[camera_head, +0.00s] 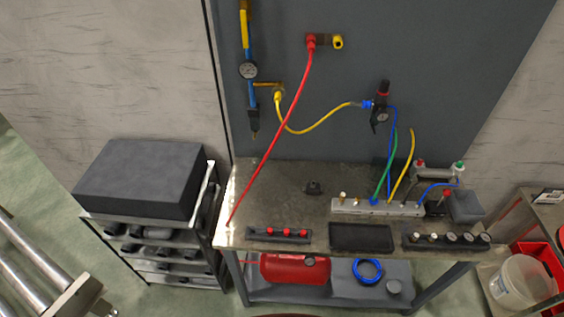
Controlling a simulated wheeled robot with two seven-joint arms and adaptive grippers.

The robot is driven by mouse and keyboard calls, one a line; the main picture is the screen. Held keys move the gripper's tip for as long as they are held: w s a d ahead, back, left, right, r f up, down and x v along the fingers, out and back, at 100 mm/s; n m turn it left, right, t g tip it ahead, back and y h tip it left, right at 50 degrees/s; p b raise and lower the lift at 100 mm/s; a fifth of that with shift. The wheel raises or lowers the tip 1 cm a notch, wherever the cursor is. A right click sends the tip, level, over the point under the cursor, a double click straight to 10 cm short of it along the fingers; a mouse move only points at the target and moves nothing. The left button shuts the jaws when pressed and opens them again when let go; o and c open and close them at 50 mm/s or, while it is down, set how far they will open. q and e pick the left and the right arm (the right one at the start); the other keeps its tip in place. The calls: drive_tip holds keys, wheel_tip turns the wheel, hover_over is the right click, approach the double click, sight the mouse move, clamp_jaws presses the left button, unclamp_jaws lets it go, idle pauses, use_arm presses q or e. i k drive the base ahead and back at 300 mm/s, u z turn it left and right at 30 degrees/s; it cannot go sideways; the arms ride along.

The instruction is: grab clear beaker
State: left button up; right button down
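A whitish, see-through-looking tub (517,283) stands at the lower right, on the lower level of a side rack. Neither of my grippers shows in this view.
A workbench (280,190) holds a white manifold (377,207), a black tray (361,237) and small fittings. A red hose (282,120) hangs across its left side. A red tank (295,268) lies below. A shelf cart with a dark box (143,178) stands left.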

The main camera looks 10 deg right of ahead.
sight(256, 157)
drive_tip(key=u, duration=2.05)
drive_tip(key=i, duration=1.6)
drive_tip(key=z, duration=2.15)
